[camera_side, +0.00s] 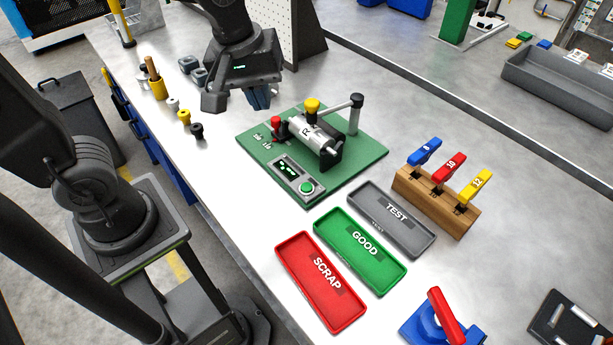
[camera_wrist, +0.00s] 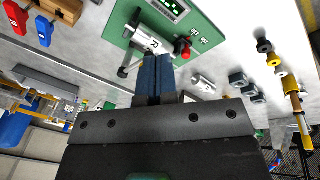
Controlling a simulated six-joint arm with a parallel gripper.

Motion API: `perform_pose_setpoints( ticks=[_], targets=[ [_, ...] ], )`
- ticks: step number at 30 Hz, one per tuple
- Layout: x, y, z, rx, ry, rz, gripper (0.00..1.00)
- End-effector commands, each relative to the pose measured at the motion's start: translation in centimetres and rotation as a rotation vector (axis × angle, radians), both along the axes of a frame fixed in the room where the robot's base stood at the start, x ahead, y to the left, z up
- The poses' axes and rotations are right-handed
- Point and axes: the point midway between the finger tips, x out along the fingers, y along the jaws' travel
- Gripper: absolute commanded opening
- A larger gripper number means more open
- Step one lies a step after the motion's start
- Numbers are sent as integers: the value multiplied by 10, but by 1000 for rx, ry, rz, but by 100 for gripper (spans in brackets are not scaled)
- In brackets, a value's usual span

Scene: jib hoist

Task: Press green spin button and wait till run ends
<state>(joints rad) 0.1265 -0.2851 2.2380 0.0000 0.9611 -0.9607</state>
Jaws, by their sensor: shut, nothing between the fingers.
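The green spin button (camera_side: 306,188) is a round green cap on a grey control box (camera_side: 296,178) with a small lit display. The box sits on the front of a green baseplate (camera_side: 366,164). My gripper (camera_side: 259,98) is above the table behind the plate's left corner, away from the button. Its blue fingers (camera_wrist: 153,75) are together and empty in the wrist view. The display (camera_wrist: 173,7) shows at that view's top edge.
Red SCRAP (camera_side: 320,281), green GOOD (camera_side: 360,252) and grey TEST (camera_side: 391,219) trays lie in front of the plate. A wooden rack (camera_side: 436,202) holds blue, red and yellow tools to the right. Small knobs (camera_side: 184,116) and a yellow cup (camera_side: 158,88) stand at the left.

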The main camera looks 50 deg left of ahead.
Motion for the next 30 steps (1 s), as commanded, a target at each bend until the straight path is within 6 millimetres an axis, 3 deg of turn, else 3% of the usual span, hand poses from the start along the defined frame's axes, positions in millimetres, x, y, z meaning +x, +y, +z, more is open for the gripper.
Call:
perform_pose_setpoints(
  ticks=[6, 13, 18, 30],
  targets=[
    [32, -23, -27, -51, 133, 367, 0],
    [51, -41, -50, -57, 208, 642, 0],
    [55, -45, -57, -56, 226, 726, 0],
    [56, -46, -59, -56, 227, 735, 0]
  ],
)
